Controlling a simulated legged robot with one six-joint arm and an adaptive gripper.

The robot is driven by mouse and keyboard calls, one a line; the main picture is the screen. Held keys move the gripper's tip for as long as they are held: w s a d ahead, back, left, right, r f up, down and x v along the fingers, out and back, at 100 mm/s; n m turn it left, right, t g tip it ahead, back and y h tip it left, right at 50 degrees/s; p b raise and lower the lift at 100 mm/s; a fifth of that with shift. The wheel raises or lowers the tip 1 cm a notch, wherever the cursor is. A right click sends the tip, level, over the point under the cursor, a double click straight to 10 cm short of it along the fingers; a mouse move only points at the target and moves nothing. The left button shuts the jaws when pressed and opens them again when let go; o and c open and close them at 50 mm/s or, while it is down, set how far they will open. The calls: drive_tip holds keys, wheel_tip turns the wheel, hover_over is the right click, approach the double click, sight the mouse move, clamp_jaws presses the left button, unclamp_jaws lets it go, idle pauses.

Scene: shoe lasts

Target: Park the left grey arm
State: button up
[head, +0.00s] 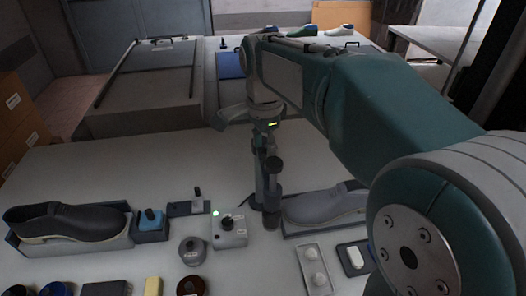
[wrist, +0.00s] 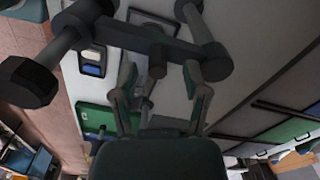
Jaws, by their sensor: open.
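In the head view, a dark grey upright fixture (head: 259,180) with round knobs stands near the middle of the table, just left of a grey shoe last (head: 325,206) in a tray. My arm reaches over from the right, with its wrist just above the fixture. In the wrist view, a dark grey crossbar (wrist: 125,38) with thick round ends spans the top, and a hexagonal knob (wrist: 28,82) sticks out at left. My gripper (wrist: 159,72) is open, its fingertips on either side of a short post (wrist: 157,62) under the bar. I cannot tell which part is the left grey arm, nor whether the fingers touch.
A control box (head: 229,229) with a lit green lamp stands left of the fixture. A blue box (head: 150,228) and a dark shoe (head: 66,221) in a tray are farther left. Several small items line the front edge. The table behind the left row is clear up to a large grey panel (head: 150,85).

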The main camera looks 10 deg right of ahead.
wheel_tip(320, 180, up, 10)
drive_tip(key=shift+a, duration=0.2)
idle(0.3)
